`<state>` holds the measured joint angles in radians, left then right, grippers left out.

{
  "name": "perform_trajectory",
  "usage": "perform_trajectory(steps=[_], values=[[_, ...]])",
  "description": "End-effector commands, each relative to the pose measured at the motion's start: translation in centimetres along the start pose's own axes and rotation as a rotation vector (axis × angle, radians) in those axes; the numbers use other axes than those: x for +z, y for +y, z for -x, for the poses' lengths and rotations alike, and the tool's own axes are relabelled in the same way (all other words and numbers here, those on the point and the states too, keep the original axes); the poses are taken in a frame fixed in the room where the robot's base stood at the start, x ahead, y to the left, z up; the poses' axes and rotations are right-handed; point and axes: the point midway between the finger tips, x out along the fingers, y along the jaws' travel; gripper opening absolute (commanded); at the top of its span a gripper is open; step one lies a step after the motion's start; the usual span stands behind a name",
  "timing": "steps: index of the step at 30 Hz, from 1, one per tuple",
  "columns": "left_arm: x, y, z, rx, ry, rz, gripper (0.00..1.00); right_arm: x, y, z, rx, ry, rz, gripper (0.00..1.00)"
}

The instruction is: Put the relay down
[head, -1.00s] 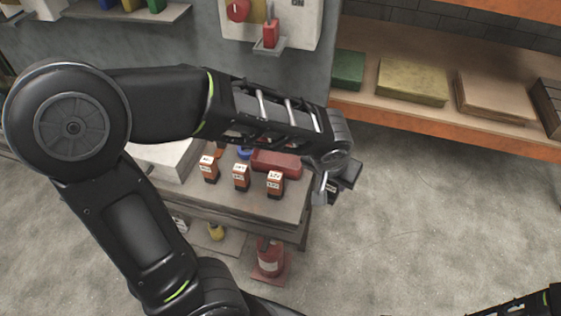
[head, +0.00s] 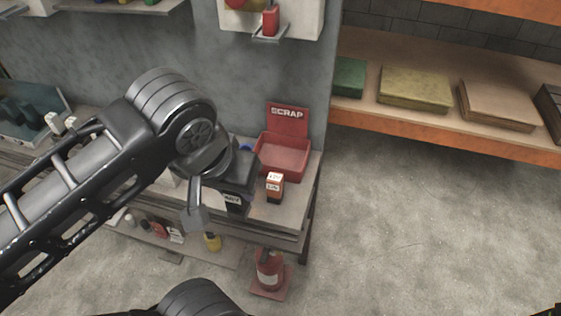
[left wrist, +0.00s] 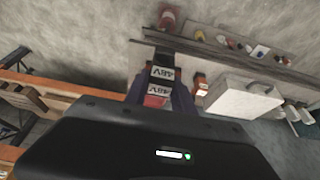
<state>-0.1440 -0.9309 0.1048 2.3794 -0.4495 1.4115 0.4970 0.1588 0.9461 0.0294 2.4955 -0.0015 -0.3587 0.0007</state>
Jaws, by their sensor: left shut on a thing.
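My left gripper (head: 215,195) is over the grey bench (head: 290,212), left of the red SCRAP bin (head: 283,155). In the left wrist view, the left gripper (left wrist: 160,90) is shut on a relay (left wrist: 160,72) with white 48V labels. An orange relay (head: 274,187) with a white label stands upright on the bench in front of the bin. An orange relay (left wrist: 202,85) also shows beside the held one in the wrist view.
A white case (left wrist: 245,100) is on the bench in the wrist view. A wall panel has a bracket with a red part (head: 270,20). A shelf (head: 440,122) holds boxes at right. Open floor lies below it.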

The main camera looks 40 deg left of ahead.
Motion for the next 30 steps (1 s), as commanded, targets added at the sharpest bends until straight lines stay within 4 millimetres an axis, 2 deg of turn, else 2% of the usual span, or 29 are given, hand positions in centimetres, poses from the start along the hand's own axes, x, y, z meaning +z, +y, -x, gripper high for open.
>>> perform_trajectory(steps=[5,14,16,22,30], values=[[-0.5,0.0,-0.7,0.0,0.04,-0.001,0.0,0.0,0.1,-0.4,0.0,0.0,0.0,0.36],[-3.7,0.1,-4.0,0.001,0.297,-0.003,0.0,0.0,0.4,-1.1,0.0,0.0,0.001,0.36],[-5.3,0.1,-3.8,0.0,0.3,-0.003,0.0,0.0,0.0,0.2,0.0,0.0,0.0,0.36],[-9.3,0.1,-5.2,-0.001,0.294,-0.005,0.0,0.0,-1.1,2.9,0.0,-0.001,0.0,0.36],[-15.4,0.2,-8.4,0.0,0.297,-0.004,0.0,0.0,-1.5,3.9,0.0,-0.003,0.0,0.36]])
